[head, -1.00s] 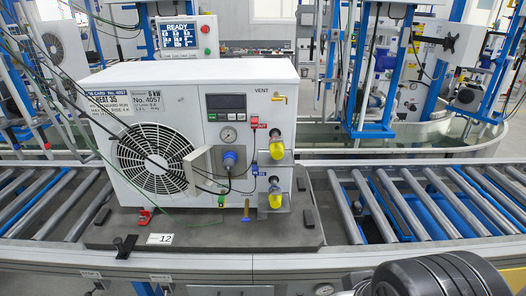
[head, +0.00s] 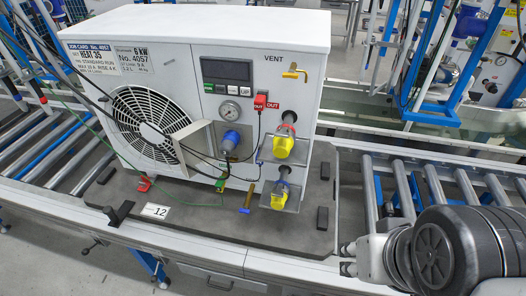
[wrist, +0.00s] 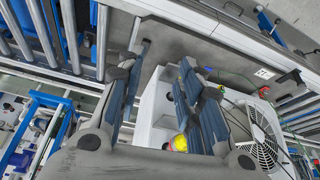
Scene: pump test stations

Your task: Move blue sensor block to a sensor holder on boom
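No blue sensor block stands out with certainty. A small blue piece (head: 259,162) sits on a lead at the front of the white heat pump unit (head: 300,47), left of the yellow-capped ports. A larger blue round plug (head: 230,140) is below the gauge. No sensor holder on a boom can be made out. My gripper (head: 348,259) is at the right, over the conveyor's front edge and apart from the unit. In the wrist view, my gripper (wrist: 160,66) has its fingers wide apart with nothing between them.
The unit stands on a dark pallet (head: 310,236) on a roller conveyor (head: 437,188). Blue frames (head: 436,60) stand behind. Bare rollers lie right of the pallet.

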